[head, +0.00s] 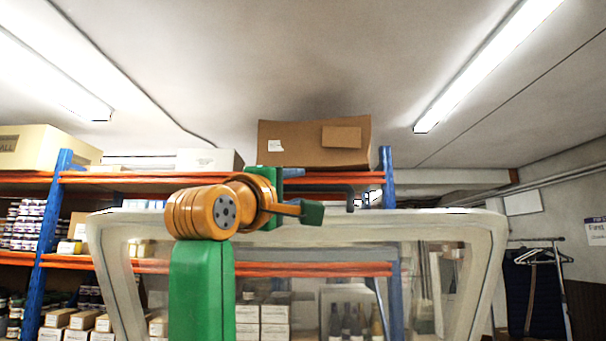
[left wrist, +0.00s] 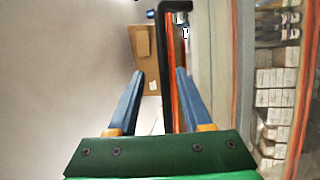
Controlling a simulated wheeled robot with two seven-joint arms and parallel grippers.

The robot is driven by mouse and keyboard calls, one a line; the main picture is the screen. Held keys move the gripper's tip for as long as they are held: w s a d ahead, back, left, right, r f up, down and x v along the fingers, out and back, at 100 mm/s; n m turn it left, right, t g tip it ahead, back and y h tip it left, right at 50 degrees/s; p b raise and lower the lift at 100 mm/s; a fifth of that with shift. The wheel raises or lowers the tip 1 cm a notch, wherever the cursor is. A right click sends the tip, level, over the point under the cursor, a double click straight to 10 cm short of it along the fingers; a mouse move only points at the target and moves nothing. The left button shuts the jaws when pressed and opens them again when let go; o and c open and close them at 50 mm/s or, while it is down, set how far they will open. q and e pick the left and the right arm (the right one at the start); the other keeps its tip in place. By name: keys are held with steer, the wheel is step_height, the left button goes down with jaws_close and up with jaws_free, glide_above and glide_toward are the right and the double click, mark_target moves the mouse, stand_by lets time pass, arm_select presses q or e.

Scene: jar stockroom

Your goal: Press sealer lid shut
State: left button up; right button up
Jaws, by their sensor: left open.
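The sealer lid (head: 462,226) stands raised in front of me in the head view, a pale rounded frame around a clear pane. A black bar handle (head: 338,188) sticks up from its top edge and bends to the left. My left gripper (head: 303,185) is at this handle, partly hidden by my own orange wrist. In the left wrist view, my left gripper (left wrist: 160,72) is open, with two blue fingers. The black handle (left wrist: 166,55) runs between them, nearer the right finger; I cannot tell whether they touch. The sealer's base is out of view, as is my right gripper.
Behind the lid stands a blue and orange rack (head: 50,215) with jars and small boxes. A brown carton (head: 300,148) sits on its top shelf. A clothes rail with a dark garment (head: 533,290) is at the right.

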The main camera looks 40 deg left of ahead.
mark_target(305, 190)
arm_select(q)
steer(key=w, duration=0.1)
steer(key=w+a, duration=0.1)
steer(key=w, duration=0.1)
steer(key=shift+w+a+p, duration=0.2)
steer(key=shift+p, duration=0.1)
steer(key=shift+c, duration=0.5)
steer(key=shift+s+d+r, duration=0.1)
steer(key=shift+s+d, duration=0.1)
jaws_close()
